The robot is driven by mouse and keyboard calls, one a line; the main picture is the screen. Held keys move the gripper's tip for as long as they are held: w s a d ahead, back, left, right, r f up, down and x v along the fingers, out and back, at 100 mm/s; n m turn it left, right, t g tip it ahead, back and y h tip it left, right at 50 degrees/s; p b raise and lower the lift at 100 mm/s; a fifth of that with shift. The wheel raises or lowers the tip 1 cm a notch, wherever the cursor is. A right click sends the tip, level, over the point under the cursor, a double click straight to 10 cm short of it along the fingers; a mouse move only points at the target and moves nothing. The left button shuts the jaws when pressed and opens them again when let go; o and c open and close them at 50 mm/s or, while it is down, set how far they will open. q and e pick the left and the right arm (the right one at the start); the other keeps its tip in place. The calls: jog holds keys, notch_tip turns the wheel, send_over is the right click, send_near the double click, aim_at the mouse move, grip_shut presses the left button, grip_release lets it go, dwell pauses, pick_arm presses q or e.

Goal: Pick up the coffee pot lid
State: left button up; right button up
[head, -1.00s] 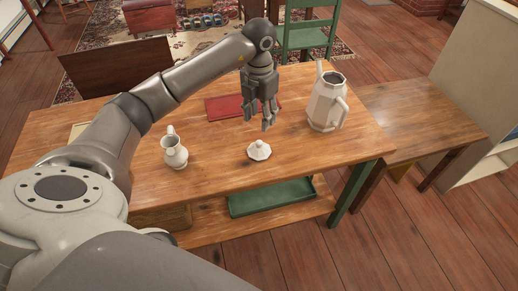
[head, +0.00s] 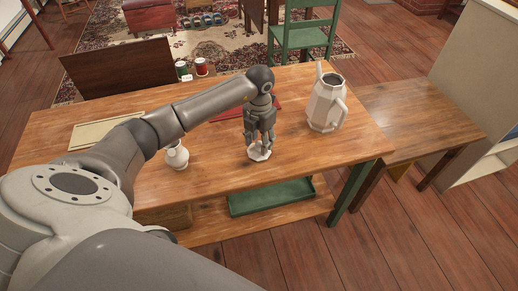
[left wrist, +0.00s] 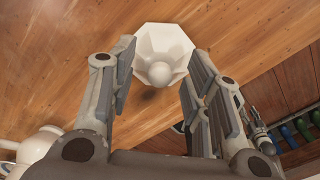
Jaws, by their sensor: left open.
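The white coffee pot lid (head: 259,153) lies on the wooden table near its front edge. In the left wrist view the lid (left wrist: 162,52) shows its faceted rim and round knob, between the fingertips and beyond them. My left gripper (head: 259,146) is open, pointing down right over the lid and partly hiding it in the head view. Its two fingers (left wrist: 158,80) stand apart on either side of the knob; I cannot tell whether they touch the lid. The white coffee pot (head: 325,106) stands upright and lidless to the right. My right gripper is not in view.
A small white jug (head: 176,155) stands left of the lid, partly behind my arm. A red flat item (head: 228,114) lies behind the gripper. A green tray (head: 271,197) sits on the lower shelf. The table between lid and pot is clear.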

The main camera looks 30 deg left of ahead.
pick_arm(q)
grip_shut()
jog(key=shift+r, duration=0.1)
dwell(0.3)
